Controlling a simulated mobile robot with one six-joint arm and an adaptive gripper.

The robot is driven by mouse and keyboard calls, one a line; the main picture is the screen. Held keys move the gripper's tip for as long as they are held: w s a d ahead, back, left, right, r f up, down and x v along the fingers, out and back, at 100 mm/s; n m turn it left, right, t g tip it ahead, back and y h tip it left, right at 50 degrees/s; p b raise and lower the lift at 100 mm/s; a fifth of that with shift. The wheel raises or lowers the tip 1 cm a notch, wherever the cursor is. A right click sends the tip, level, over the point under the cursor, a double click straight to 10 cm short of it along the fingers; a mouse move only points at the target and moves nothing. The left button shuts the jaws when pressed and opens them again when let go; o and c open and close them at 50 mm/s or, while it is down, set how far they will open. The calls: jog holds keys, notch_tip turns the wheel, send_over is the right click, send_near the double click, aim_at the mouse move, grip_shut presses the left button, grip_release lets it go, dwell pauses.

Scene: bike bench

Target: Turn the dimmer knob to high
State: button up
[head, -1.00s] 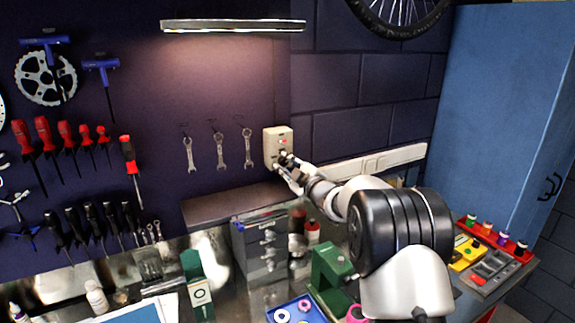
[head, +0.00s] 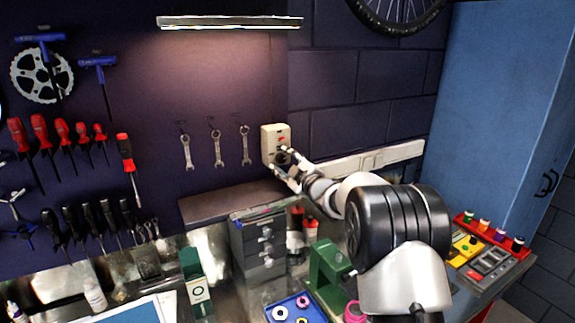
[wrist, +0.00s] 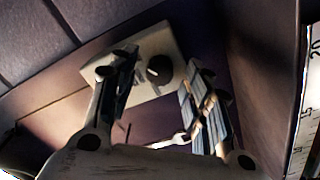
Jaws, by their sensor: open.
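The dimmer is a cream wall box (head: 268,133) with a red mark, right of the hanging wrenches in the head view. Its dark round knob (wrist: 159,68) shows in the wrist view on the pale plate (wrist: 154,42), between my fingers in the picture. In the head view the knob (head: 283,157) is partly hidden by my gripper (head: 286,164). My gripper is open, its fingers spread, in front of the lower part of the box. In the wrist view my gripper (wrist: 160,88) has nothing between its pads. I cannot tell whether a finger touches the knob.
A lit lamp bar (head: 230,22) hangs above. Several wrenches (head: 216,145) hang left of the box. A shelf ledge (head: 225,203) and grey drawer unit (head: 258,243) are below. A white socket strip (head: 370,160) runs along the wall at right.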

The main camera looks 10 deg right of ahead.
jog(key=v, duration=1.2)
jog(key=shift+r, duration=0.1)
jog(key=s+d+r+m+g+h, duration=0.1)
jog(key=s+r+m+g+h, duration=0.2)
jog(key=s, duration=0.4)
jog(key=s+d+m+g+h, duration=0.1)
jog(key=s+m+h, duration=0.35)
jog(key=s, duration=0.35)
jog(key=s+a+f+m+g, duration=0.2)
jog(key=s+f+g, duration=0.1)
jog(key=s, duration=0.7)
jog(key=s+a+f+m+g+y, duration=0.1)
jog(key=s+f+m+g, duration=0.1)
jog(key=s, duration=0.8)
jog(key=s+a+f+m+g+y, duration=0.1)
jog(key=s+a+f+m+g, duration=0.1)
jog(key=s, duration=0.9)
notch_tip(320, 180, down, 2)
jog(key=shift+a+f+g, duration=0.2)
jog(key=shift+a+g, duration=0.15)
jog(key=shift+g, duration=0.45)
